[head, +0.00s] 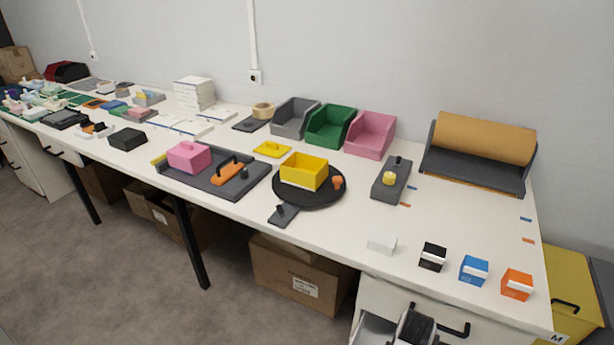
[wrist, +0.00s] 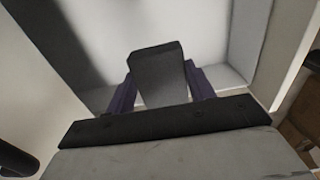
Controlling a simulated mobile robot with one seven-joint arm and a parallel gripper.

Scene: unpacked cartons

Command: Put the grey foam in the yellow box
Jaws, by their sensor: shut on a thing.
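The grey foam (wrist: 158,72) is a dark grey block between the two purple fingers of my gripper (wrist: 160,88) in the wrist view. My gripper is shut on it, over or inside a pale open drawer. In the head view part of my arm shows at the open drawer (head: 370,330) under the table's front edge; the fingertips and the foam are hidden there. The yellow box (head: 303,172) is open-topped and stands on a black round turntable (head: 318,199) on the table, up and left of my arm. No contents show in it.
A yellow lid (head: 272,149) lies behind the box. A dark tray (head: 225,187) with a pink box is left of it. A grey block with a yellow knob (head: 391,178) is right. Several small boxes line the front right edge. A paper roll (head: 484,140) stands behind.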

